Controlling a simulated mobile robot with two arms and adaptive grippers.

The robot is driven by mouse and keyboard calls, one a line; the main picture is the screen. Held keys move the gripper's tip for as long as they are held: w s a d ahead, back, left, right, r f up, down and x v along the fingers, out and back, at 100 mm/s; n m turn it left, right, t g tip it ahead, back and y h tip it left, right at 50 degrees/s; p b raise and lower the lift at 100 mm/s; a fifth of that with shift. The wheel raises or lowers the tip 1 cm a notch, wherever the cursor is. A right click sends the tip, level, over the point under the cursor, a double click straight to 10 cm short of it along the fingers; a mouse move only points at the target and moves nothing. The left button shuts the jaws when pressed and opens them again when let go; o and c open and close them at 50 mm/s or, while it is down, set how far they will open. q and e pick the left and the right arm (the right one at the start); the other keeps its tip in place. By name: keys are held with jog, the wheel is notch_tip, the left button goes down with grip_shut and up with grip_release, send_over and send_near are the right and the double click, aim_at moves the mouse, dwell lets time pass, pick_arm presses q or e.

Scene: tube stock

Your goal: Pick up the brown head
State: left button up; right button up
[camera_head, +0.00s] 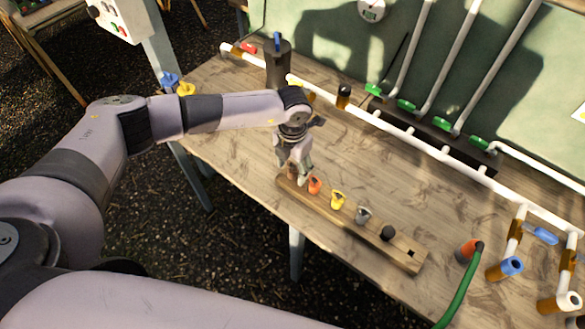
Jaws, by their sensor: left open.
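A wooden rack (399,257) lies on the table and holds a row of small heads. From its left end there is a brownish head (291,171), mostly hidden by my left gripper, then an orange head (315,185), a yellow head (338,200), a grey head (363,215) and a very dark head (387,233). My left gripper (293,173) is open and points down at the rack's left end, with its fingertips at the brownish head. I cannot tell whether they touch it. My right gripper is out of view.
White pipes with green fittings (407,105) run along the back of the table. A dark grey cylinder (278,65) stands at the back left. A green hose (460,287) with an orange end and blue-ended and white-ended pipes stand at the right. The tabletop behind the rack is mostly clear.

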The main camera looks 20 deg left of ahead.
pick_arm(q)
jog(key=shift+c, duration=0.4)
jog(key=c, duration=1)
jog(key=shift+o, duration=0.2)
jog(key=shift+r, duration=0.15)
jog(key=shift+r+b, duration=0.3)
jog(key=shift+r, duration=0.3)
notch_tip(320, 180, up, 19)
jog(key=b, duration=0.5)
jog(key=shift+f, duration=0.2)
